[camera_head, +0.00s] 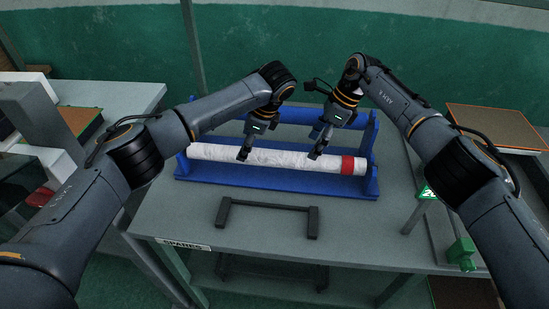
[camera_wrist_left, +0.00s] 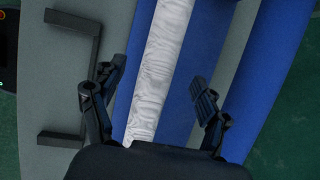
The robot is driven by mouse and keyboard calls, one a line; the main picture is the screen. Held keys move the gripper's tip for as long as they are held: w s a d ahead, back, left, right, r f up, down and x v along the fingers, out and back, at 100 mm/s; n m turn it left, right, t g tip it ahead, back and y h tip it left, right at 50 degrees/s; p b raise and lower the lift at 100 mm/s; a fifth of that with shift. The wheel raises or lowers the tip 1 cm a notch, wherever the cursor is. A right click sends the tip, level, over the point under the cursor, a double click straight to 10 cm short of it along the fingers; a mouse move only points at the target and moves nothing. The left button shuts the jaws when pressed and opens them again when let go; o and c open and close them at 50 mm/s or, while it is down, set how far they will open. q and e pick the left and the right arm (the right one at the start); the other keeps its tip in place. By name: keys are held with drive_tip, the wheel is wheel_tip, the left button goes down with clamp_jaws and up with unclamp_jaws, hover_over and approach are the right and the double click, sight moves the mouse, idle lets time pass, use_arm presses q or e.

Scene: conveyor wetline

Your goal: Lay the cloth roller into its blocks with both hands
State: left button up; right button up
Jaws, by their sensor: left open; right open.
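The cloth roller (camera_head: 280,159), white with a red band near its right end, lies lengthwise in a blue rack (camera_head: 270,181) on the grey table. My left gripper (camera_head: 244,154) is open over the roller, left of its middle. In the left wrist view its fingers (camera_wrist_left: 155,80) stand on either side of the white roller (camera_wrist_left: 168,45), with gaps visible. My right gripper (camera_head: 317,153) is open over the roller, right of its middle and left of the red band. Whether its fingers touch the roller cannot be told. I cannot clearly identify separate blocks.
A dark U-shaped bracket (camera_head: 268,206) lies on the table in front of the rack. A "SPARES" label (camera_head: 183,244) is on the front edge. A green post fixture (camera_head: 461,252) stands at the right. Side surfaces flank the table, one holding an orange-edged panel (camera_head: 497,126).

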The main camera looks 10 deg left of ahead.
sight(307, 154)
use_arm(q)
drive_tip(key=x, duration=0.5)
drive_tip(key=shift+w+f, duration=0.1)
use_arm(e)
drive_tip(key=x, duration=0.5)
drive_tip(key=shift+w+f, duration=0.1)
drive_tip(key=shift+f, duration=0.05)
use_arm(q)
drive_tip(key=shift+a+f, duration=0.1)
drive_tip(key=shift+f, duration=0.2)
use_arm(e)
drive_tip(key=shift+a+f, duration=0.15)
drive_tip(key=shift+f, duration=0.1)
use_arm(q)
clamp_jaws()
use_arm(e)
clamp_jaws()
